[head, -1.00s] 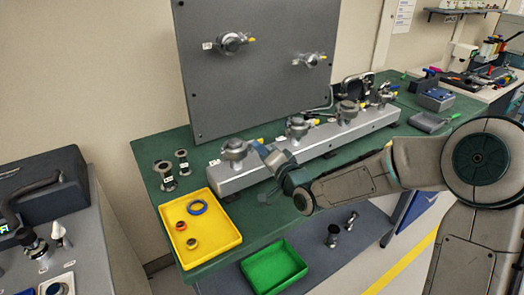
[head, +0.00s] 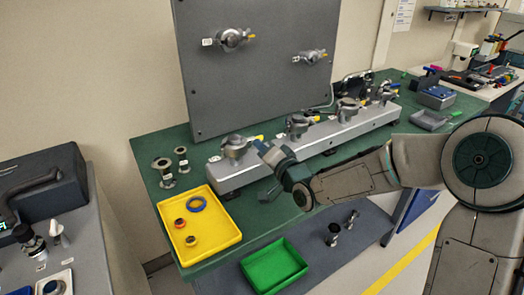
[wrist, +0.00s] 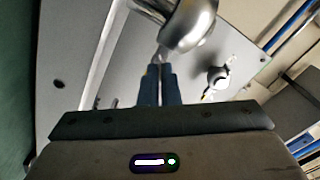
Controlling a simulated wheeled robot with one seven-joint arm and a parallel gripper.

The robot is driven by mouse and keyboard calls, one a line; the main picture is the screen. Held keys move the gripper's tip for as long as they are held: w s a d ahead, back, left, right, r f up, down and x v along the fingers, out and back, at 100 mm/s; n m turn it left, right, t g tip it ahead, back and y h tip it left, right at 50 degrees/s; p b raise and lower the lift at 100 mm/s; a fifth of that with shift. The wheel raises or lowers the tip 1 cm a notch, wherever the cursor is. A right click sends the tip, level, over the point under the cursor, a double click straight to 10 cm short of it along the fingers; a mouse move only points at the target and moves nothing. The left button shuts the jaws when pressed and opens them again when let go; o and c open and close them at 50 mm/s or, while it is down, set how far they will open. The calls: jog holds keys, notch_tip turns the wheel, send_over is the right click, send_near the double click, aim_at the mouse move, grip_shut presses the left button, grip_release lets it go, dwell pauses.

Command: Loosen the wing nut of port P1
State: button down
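A row of silver clamps stands on the long grey manifold (head: 325,142). My gripper (head: 262,148) is at the right side of the leftmost clamp (head: 235,148), where the yellow-tipped wing nut (head: 258,138) sticks out. Port labels are too small to read, so I cannot confirm which is P1. In the wrist view the two dark fingers of my gripper (wrist: 161,68) are close together, with a thin grey piece of the wing nut (wrist: 161,54) between their tips. The silver clamp body (wrist: 190,24) is just beyond. The fingers hide most of the nut.
A grey upright panel (head: 265,90) with two more clamps stands behind the manifold. A yellow tray (head: 222,240) holding rings and a green tray (head: 275,267) are in front. Loose flanged fittings (head: 163,170) stand at the left on the green bench (head: 255,215).

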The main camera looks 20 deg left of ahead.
jog(key=n+b, duration=0.9)
jog(key=shift+s+n+b, duration=0.15)
jog(key=shift+n+b, duration=0.25)
jog(key=shift+r, duration=0.15)
jog(key=c, duration=1.6)
grip_release()
jog(key=shift+a, duration=0.1)
jog(key=shift+c, duration=0.2)
